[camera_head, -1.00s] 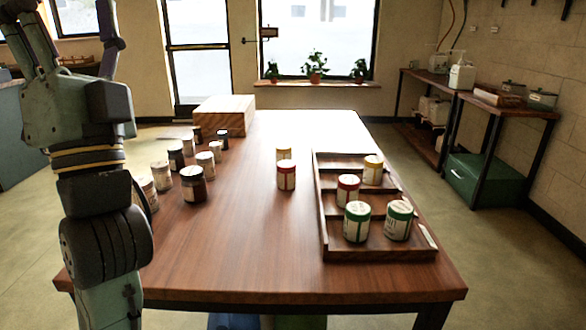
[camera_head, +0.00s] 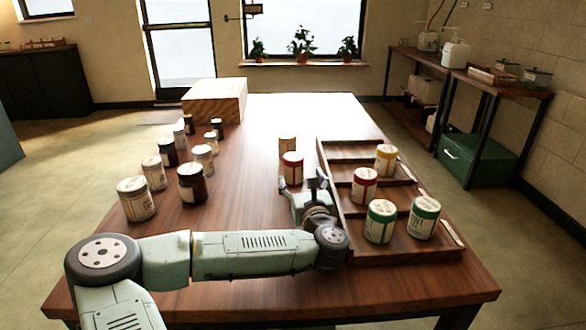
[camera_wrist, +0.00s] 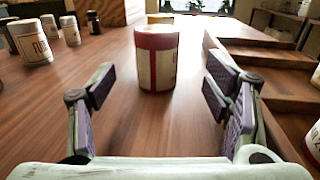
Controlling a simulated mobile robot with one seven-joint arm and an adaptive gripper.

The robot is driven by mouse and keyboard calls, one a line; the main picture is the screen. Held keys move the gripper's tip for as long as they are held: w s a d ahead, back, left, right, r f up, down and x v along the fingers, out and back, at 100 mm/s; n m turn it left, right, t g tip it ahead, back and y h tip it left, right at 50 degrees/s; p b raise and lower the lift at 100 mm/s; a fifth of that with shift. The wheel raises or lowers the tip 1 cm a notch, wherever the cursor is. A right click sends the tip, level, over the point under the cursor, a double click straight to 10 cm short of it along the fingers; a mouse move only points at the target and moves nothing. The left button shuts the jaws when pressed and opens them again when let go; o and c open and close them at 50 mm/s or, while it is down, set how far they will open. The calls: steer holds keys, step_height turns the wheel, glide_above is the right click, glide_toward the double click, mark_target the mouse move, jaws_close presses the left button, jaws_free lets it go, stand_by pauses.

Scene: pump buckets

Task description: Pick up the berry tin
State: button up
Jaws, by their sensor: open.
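A red-lidded tin with a red and cream label (camera_head: 292,168), which I take as the berry tin, stands upright on the wooden table left of the tray. In the wrist view the same tin (camera_wrist: 157,60) stands straight ahead, centred between my fingers and a little beyond their tips. My gripper (camera_head: 303,188) is low over the table, open and empty, on the near side of that tin; its two fingers (camera_wrist: 160,88) are spread wide. Another red-lidded tin (camera_head: 364,186) stands in the tray.
A yellow-lidded tin (camera_head: 287,146) stands just behind the red one. The compartmented wooden tray (camera_head: 400,250) to the right also holds a yellow-lidded tin (camera_head: 386,158) and two green-lidded tins (camera_head: 380,221). Several jars (camera_head: 193,183) stand left, with a wooden box (camera_head: 214,101) behind.

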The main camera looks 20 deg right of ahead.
mark_target(296, 168)
steer(key=w, duration=0.2)
steer(key=w+p, duration=0.1)
steer(key=w, duration=0.1)
steer(key=w+p, duration=0.1)
steer(key=w, duration=0.1)
steer(key=shift+w+d+r, duration=0.25)
steer(key=shift+w, duration=0.15)
steer(key=shift+c, duration=0.3)
steer(key=c, duration=1.3)
